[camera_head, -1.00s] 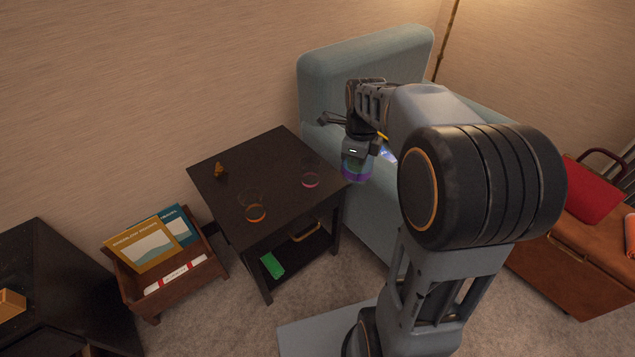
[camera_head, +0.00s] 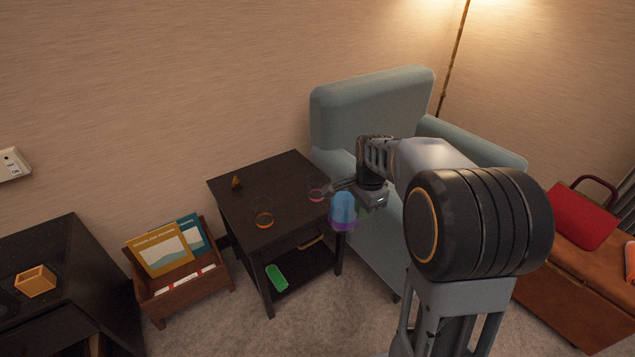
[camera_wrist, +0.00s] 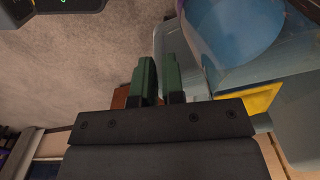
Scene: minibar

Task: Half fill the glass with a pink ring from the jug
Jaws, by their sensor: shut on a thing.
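My gripper (camera_wrist: 159,78) is shut on the clear jug (camera_wrist: 215,50), apparently by its handle, though the grip itself is partly hidden. In the head view the jug (camera_head: 343,212) shows blue liquid and a purple band, and hangs at the right edge of the dark side table. My gripper (camera_head: 371,196) is just to its right. The glass with a pink ring (camera_head: 317,194) stands on the table's right side, just left of the jug and partly behind a part of my gripper. Whether it holds any liquid cannot be told.
A glass with an orange ring (camera_head: 264,220) and a small amber figure (camera_head: 236,182) stand on the side table (camera_head: 240,207). A green object (camera_head: 276,277) lies on its lower shelf. A blue armchair (camera_head: 370,110) is behind my arm. A magazine box (camera_head: 185,300) stands to the left.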

